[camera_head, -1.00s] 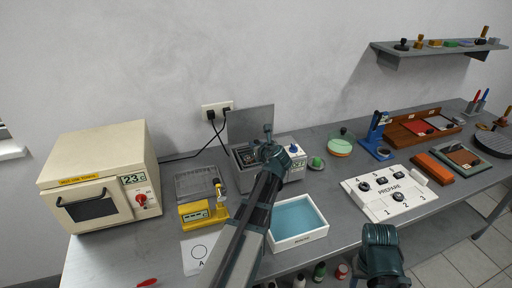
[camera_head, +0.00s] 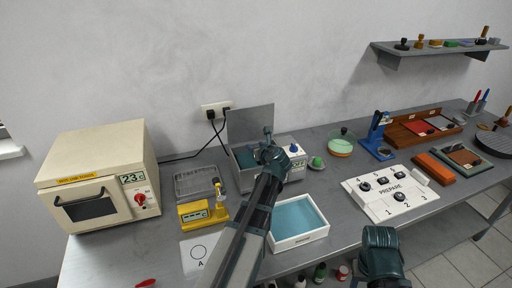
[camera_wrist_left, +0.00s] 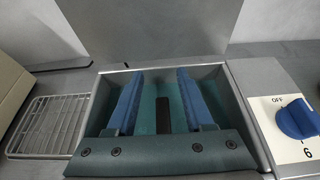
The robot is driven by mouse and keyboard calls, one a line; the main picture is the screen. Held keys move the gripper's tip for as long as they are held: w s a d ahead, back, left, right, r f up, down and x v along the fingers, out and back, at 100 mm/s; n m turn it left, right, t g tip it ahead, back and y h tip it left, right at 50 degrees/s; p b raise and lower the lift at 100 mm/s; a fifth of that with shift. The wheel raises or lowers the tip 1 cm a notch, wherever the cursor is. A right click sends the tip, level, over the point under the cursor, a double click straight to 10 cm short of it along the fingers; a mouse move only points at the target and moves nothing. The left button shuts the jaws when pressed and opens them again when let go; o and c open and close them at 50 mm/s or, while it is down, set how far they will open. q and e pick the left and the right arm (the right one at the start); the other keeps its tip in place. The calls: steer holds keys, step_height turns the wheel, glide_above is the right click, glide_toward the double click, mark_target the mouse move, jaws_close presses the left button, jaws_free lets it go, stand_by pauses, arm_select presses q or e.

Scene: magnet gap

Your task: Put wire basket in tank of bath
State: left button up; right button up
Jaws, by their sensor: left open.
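The bath (camera_head: 294,166) is a grey box with its lid (camera_head: 250,124) raised behind it and a blue knob on its right panel. Its tank (camera_wrist_left: 228,95) holds teal liquid in the left wrist view. My left gripper (camera_head: 267,133) is over the tank; in the wrist view its blue fingers (camera_wrist_left: 160,100) are spread apart. A narrow dark piece (camera_wrist_left: 162,115) shows between the fingers; I cannot tell whether it belongs to the wire basket. A flat wire-grid tray (camera_head: 195,183) stands left of the bath and appears empty. I see no clear basket mesh inside the tank.
A yellow device (camera_head: 203,212) and a cream oven (camera_head: 100,180) stand to the left. A white tray of blue liquid (camera_head: 298,220) is in front of the bath. A white numbered board (camera_head: 390,193) lies to the right.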

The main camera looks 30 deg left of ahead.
arm_select(q)
steer(key=shift+r+p, duration=0.5)
steer(key=p+v, duration=0.1)
steer(key=v, duration=0.2)
steer(key=p+v, duration=0.2)
steer(key=v, duration=0.2)
steer(key=p+v, duration=0.1)
steer(key=v, duration=0.2)
steer(key=shift+s+d+r, duration=0.1)
steer(key=shift+s+r, duration=0.1)
steer(key=shift+r, duration=0.2)
steer(key=shift+s+d+r+p, duration=0.15)
steer(key=shift+s+d+p, duration=0.3)
steer(key=shift+d, duration=0.1)
